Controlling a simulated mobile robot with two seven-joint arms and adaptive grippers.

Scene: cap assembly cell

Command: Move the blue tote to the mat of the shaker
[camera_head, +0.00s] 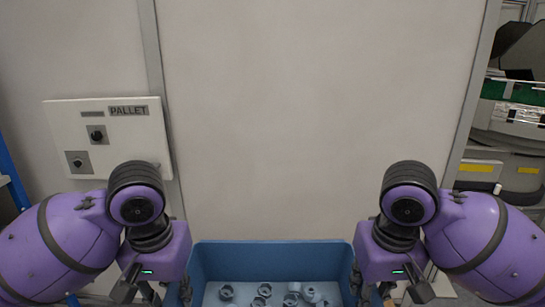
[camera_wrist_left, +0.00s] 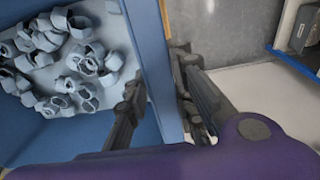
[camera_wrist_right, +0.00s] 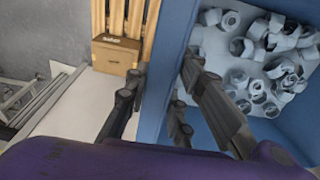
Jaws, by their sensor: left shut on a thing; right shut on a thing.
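The blue tote (camera_head: 270,249) is at the bottom middle of the head view, between my two arms, with several grey ring-like caps (camera_head: 264,291) inside. My left gripper (camera_wrist_left: 160,97) is shut on the tote's side wall, one finger inside and one outside; the wall also shows in the left wrist view (camera_wrist_left: 152,55). My right gripper (camera_wrist_right: 160,90) is shut on the opposite wall in the same way, and that wall shows in the right wrist view (camera_wrist_right: 170,60). The tote's near part is cut off in the head view. I cannot make out a mat or the shaker.
A large pale panel (camera_head: 320,120) stands straight ahead. A control box marked PALLET (camera_head: 108,135) is on the left wall. Green and grey equipment (camera_head: 510,130) stands at the right. A cardboard box (camera_wrist_right: 117,54) and wooden slats (camera_wrist_right: 124,18) show in the right wrist view.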

